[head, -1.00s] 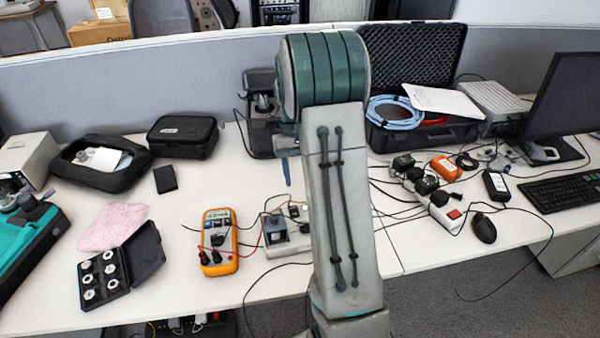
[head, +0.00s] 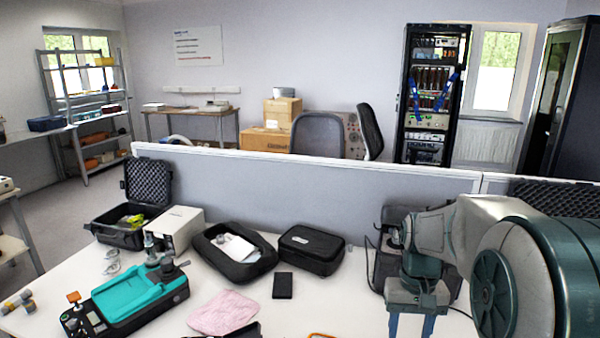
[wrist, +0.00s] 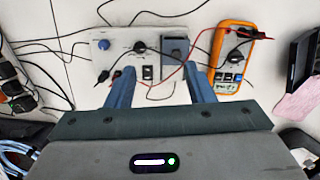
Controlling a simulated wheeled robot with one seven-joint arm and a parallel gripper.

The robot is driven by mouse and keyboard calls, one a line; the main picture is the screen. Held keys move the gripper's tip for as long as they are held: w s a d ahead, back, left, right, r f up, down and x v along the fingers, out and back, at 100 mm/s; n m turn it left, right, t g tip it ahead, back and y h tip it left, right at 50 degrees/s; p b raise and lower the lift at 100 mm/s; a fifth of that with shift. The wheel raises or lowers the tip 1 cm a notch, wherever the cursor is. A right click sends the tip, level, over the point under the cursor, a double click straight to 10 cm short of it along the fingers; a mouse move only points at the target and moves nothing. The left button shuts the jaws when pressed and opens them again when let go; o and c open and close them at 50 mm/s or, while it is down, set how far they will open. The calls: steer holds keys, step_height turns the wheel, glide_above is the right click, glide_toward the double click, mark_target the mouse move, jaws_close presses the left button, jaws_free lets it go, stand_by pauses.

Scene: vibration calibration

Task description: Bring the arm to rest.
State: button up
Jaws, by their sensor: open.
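My arm (head: 520,275) shows at the right of the head view. My gripper (head: 410,326) hangs from it, pointing down over the white desk, with its blue fingers cut off by the bottom edge. In the wrist view my gripper (wrist: 158,75) is open, its two fingers wide apart with nothing between them. A grey box with knobs and cables (wrist: 135,50) lies beyond the fingertips. I cannot tell how far below them it is.
An orange multimeter (wrist: 232,55) lies beside the grey box. A teal device (head: 140,290), black cases (head: 311,250), a pink cloth (head: 222,313) and a small black box (head: 283,286) lie on the desk. A grey partition (head: 300,195) runs behind.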

steer(key=s+a+r+t, duration=0.1)
steer(key=s+a+t, duration=0.1)
steer(key=s, duration=0.4)
steer(key=s+a+r+n+t, duration=0.1)
steer(key=s+a+t, duration=0.1)
steer(key=s+a, duration=0.2)
steer(key=shift+s+a, duration=0.4)
steer(key=shift+s, duration=0.8)
